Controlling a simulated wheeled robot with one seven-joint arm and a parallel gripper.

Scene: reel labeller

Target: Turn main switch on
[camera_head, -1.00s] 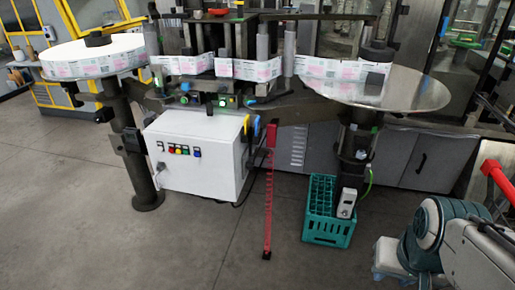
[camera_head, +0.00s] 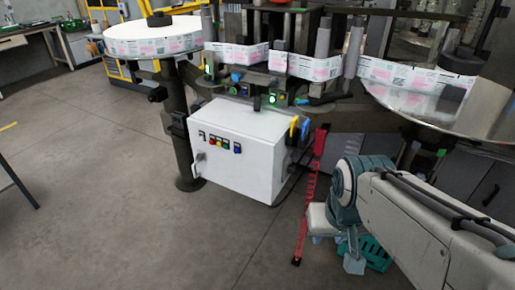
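A white control box (camera_head: 245,150) hangs under the labelling machine. A small grey handle-like part (camera_head: 199,161) sits at the front's lower left. Blue and yellow parts (camera_head: 299,129) stick out at its right side. Which of these is the main switch I cannot tell, nor its position. My arm reaches in from the right; its end, with my gripper (camera_head: 340,245), is right of and below the box, clear of it. The fingers are too unclear to read.
A label reel (camera_head: 150,40) sits upper left, a metal disc (camera_head: 480,110) right. The floor in front of the box is open.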

